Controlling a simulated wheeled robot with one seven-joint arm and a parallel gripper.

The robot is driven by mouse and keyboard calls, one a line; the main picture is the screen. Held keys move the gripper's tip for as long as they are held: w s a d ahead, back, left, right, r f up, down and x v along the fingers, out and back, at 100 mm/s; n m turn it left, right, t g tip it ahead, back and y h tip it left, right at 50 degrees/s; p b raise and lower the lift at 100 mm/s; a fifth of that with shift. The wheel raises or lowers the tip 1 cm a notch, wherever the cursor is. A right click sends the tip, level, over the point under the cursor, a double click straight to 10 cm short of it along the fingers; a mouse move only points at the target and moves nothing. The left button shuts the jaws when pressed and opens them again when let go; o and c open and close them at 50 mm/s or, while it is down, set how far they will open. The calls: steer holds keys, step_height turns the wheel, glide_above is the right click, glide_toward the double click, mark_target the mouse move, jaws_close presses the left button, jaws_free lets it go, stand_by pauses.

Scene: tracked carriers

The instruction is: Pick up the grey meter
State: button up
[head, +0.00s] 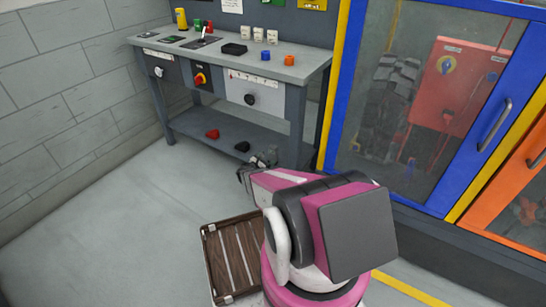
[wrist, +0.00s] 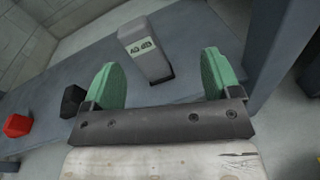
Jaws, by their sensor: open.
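The grey meter (wrist: 152,62), a narrow light-grey block with a pale label of dark characters, shows in the wrist view on the grey lower shelf. It sits between and beyond my two green finger pads, with space on both sides. My gripper (wrist: 160,62) is open with nothing between its pads. In the head view my gripper (head: 262,160) is at the front of the lower shelf, right of a black object. I cannot make out the meter there; my gripper seems to hide it.
The lower shelf (head: 190,122) also holds a red object (head: 212,134) and a black object (head: 242,147). The bench top (head: 215,62) above carries several small items. A blue-framed glass cabinet (head: 335,90) stands right. A wooden-slatted tray (head: 228,258) is near my base. The floor at left is clear.

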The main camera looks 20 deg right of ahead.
mark_target(272, 152)
steer(key=w+d+f+n, duration=0.1)
steer(key=w+d+f+n+t, duration=0.1)
steer(key=w, duration=0.1)
steer(key=w+d+f+n+t, duration=0.1)
steer(key=w, duration=0.1)
steer(key=shift+w+f+n+y, duration=0.2)
steer(key=shift+f+n+y, duration=0.05)
steer(key=shift+n+y, duration=0.05)
steer(key=shift+r+x, duration=0.15)
steer(key=shift+x, duration=1.25)
steer(key=shift+r+x, duration=0.15)
steer(key=shift+x, duration=1.25)
steer(key=shift+w+a, duration=0.1)
steer(key=shift+a, duration=0.05)
steer(key=c, duration=1.1)
